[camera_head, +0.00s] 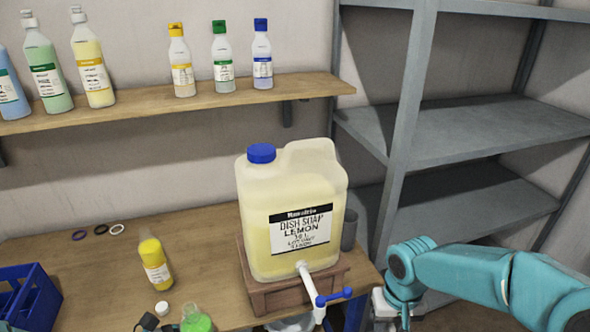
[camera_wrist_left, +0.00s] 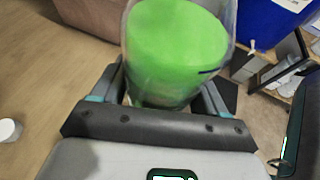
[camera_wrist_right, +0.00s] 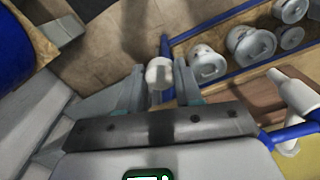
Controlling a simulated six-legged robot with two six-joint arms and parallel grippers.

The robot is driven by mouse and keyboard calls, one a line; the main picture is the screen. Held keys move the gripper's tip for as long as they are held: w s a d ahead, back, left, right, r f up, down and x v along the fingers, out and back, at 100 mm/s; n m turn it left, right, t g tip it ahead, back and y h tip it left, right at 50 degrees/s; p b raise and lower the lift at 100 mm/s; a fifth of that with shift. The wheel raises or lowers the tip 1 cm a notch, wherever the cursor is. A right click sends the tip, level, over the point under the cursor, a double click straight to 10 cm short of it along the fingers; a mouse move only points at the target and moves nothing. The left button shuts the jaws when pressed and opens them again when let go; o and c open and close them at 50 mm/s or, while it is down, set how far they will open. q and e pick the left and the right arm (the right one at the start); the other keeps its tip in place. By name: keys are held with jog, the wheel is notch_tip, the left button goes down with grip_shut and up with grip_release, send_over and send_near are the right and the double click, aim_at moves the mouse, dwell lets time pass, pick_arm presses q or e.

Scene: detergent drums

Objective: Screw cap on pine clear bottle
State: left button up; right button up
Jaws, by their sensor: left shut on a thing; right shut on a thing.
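A clear bottle of green liquid (camera_head: 196,320) shows at the bottom edge of the head view, its lower part out of frame. In the left wrist view my left gripper (camera_wrist_left: 165,95) is shut around this bottle (camera_wrist_left: 178,38), with one finger on each side. In the right wrist view my right gripper (camera_wrist_right: 160,84) is shut on a small round white thing that looks like a cap (camera_wrist_right: 159,71). In the head view my right arm is at the right, beside the drum's tap; its fingertips are not clear there. Another white cap (camera_head: 161,308) lies on the table left of the green bottle.
A large lemon dish soap drum (camera_head: 258,195) stands on a wooden stand, its white tap (camera_head: 307,280) facing front. A yellow bottle (camera_head: 154,263) stands on the table behind the loose cap. A blue crate (camera_head: 35,298) is at left. Several bottles stand on the wall shelf (camera_head: 150,108).

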pick_arm(q)
jog(key=shift+w, duration=0.1)
pick_arm(e)
jog(key=shift+w+d, duration=0.1)
pick_arm(q)
jog(key=shift+d, duration=0.1)
jog(key=w+d+f+m+g+h, duration=0.1)
jog(key=d+m+g, duration=0.3)
jog(key=d, duration=0.3)
jog(key=d+m+g+h, duration=0.1)
jog(key=d+m+g, duration=0.3)
jog(key=d, duration=0.4)
jog(key=shift+w+f+g+h, duration=0.3)
jog(key=shift+w+f+g, duration=0.1)
jog(key=shift+g, duration=0.2)
